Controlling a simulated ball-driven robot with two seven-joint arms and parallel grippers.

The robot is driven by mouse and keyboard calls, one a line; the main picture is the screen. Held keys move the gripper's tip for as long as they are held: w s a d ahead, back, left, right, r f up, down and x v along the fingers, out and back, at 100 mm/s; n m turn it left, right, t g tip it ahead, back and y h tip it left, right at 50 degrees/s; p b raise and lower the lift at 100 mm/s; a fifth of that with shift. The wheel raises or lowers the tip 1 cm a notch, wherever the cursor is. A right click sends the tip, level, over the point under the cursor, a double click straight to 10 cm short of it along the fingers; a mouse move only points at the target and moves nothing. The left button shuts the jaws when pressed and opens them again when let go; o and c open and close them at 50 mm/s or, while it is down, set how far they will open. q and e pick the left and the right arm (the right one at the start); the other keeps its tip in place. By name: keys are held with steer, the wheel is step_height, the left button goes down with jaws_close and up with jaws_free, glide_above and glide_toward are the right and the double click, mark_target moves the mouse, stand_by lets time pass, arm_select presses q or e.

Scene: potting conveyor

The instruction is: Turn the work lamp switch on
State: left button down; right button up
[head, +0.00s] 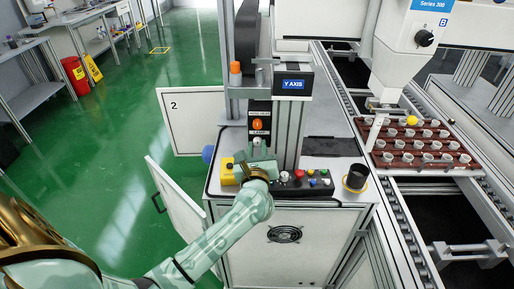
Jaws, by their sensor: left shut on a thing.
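The work lamp's black panel (258,108) is on the front of the machine column, with an orange round part (257,124) and a small label with the word lamp. My left gripper (257,158) is just below that label, at the foot of the column. It is shut on the work lamp switch, which the fingers and wrist mostly hide. I cannot tell the switch's position. My right gripper is out of view.
A yellow box (228,177) stands left of my left gripper. A control box with coloured buttons (301,181) and a black cup (355,177) are to the right. A cabinet door (175,207) stands open below. A pot tray (381,160) is on the conveyor.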

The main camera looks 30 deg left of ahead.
arm_select(q)
steer(key=m+p, duration=0.2)
steer(key=m, duration=0.1)
steer(key=shift+r, duration=0.15)
steer(key=m+p, duration=0.2)
steer(key=shift+m, duration=0.4)
steer(key=m+p, duration=0.2)
steer(key=m, duration=0.1)
steer(key=shift+f+m+p, duration=0.2)
steer(key=shift+m+p, duration=0.7)
steer(key=shift+m, duration=0.3)
steer(key=c, duration=1.2)
jaws_free()
